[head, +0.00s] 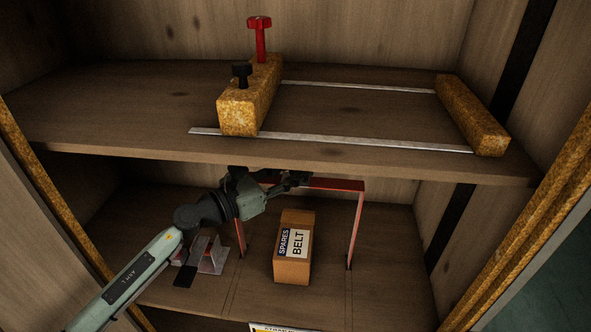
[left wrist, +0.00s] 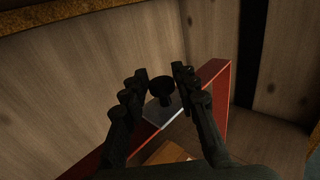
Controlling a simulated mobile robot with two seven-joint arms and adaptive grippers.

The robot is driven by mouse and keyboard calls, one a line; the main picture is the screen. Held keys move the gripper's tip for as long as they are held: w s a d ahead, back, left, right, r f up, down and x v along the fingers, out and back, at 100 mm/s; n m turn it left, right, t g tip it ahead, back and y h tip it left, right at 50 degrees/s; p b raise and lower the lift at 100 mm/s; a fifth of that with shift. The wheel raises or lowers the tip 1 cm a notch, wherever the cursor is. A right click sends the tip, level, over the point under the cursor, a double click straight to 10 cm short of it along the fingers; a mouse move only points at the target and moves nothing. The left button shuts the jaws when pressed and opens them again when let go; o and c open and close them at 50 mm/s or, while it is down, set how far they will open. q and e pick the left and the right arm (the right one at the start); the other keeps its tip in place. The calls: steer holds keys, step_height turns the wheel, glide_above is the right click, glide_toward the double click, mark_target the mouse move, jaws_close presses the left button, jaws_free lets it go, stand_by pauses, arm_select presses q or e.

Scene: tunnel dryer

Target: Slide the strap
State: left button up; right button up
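A red strap-like arch (head: 356,225) stands on the lower shelf around the box marked SPARES BELT (head: 293,250). My left gripper (head: 300,179) is under the upper shelf, by the arch's top bar. In the left wrist view my left gripper (left wrist: 162,80) is open, with a black knob (left wrist: 163,93) showing between its fingertips and gaps on both sides. The red arch also shows in the left wrist view (left wrist: 217,90). The knob is hidden in the head view. My right gripper is not in view.
The upper shelf (head: 150,115) is close above my left gripper. It carries a yellow-brown frame (head: 240,110) with metal rails and red and black knobs. Grey metal brackets (head: 212,256) stand left of the box. Cabinet sides bound both ends.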

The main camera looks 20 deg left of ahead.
arm_select(q)
steer(key=shift+o, duration=0.9)
steer(key=shift+s+f, duration=0.1)
steer(key=v, duration=1.2)
